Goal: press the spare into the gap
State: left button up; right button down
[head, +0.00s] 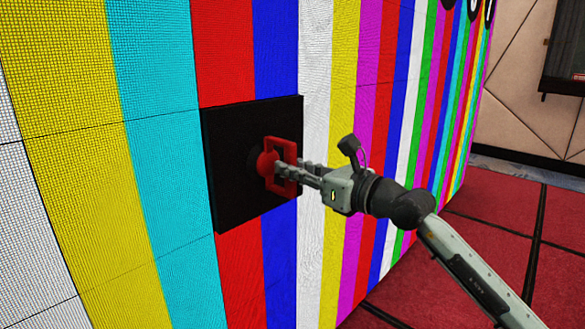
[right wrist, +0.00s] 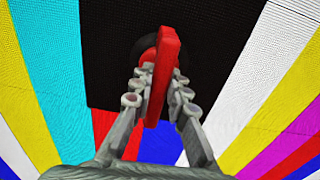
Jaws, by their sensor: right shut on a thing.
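A black square panel (head: 232,190), which I take to be the spare, is at the striped video wall (head: 165,65). It covers parts of the red, blue and white stripes. A red handle (head: 284,150) with a round red knob stands out from its face, over a dark round base. My right gripper (head: 281,173) is shut on the handle. In the right wrist view the red handle (right wrist: 165,75) is between the fingers, with the black panel (right wrist: 112,65) behind. The gap itself is hidden, and I cannot tell how deep the panel sits. My left gripper is not in view.
The wall runs away to the right, flat and free of other fittings around the panel. Red floor tiles (head: 480,245) lie at the lower right. A pale panelled wall (head: 520,90) with a dark framed fixture (head: 567,55) stands beyond.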

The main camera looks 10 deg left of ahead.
jog(key=shift+w+a+r, duration=0.25)
jog(key=shift+w+a, duration=0.25)
jog(key=shift+a, duration=0.2)
dwell(1.8)
pick_arm(q)
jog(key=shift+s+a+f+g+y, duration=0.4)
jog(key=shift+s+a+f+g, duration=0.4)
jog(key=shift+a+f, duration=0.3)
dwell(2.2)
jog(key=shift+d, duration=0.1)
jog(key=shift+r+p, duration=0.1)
jog(key=shift+p, duration=0.25)
pick_arm(e)
jog(key=shift+v, duration=1)
jog(key=shift+d+f, duration=0.1)
jog(key=shift+f, duration=0.05)
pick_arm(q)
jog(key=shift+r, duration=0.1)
pick_arm(e)
jog(key=shift+v, duration=2.95)
